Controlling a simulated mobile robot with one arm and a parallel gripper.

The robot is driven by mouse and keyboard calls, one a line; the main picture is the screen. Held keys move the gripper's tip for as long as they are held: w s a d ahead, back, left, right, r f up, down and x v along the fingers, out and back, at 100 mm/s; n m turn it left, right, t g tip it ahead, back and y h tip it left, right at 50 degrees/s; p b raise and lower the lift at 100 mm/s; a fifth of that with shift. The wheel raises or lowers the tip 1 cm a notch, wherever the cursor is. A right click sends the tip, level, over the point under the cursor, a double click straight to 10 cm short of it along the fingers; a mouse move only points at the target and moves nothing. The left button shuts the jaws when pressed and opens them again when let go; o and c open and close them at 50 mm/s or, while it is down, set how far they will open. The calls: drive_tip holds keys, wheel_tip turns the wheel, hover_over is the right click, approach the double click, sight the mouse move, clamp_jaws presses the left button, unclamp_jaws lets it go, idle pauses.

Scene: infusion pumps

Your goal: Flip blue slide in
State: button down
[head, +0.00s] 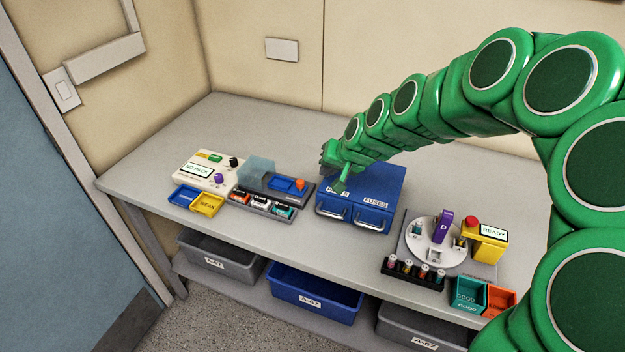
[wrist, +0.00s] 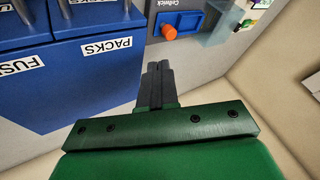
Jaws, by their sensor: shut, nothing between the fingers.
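A dark grey device (head: 262,196) stands on the table, with a clear bluish cover (head: 257,172) on its left. A flat blue piece (head: 283,184), which may be the blue slide, lies on its top beside an orange knob (head: 300,184). My gripper (head: 341,187) is shut and empty, above the left part of the blue drawer box (head: 378,183), right of the device. Its fingers (wrist: 155,72) also show in the wrist view, apart from the knob.
The drawer box has handles along its front. Left of the device are a white pump unit (head: 205,167) and blue and yellow bins (head: 207,205). Right of the box is a round turntable unit (head: 432,240). The table (head: 215,120) is clear behind the devices.

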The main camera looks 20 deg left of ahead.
drive_tip(key=shift+x, duration=5.05)
hover_over(286, 186)
drive_tip(key=shift+r, duration=0.15)
drive_tip(key=v, duration=0.9)
drive_tip(key=shift+d+r, duration=0.3)
drive_tip(key=shift+r, duration=0.05)
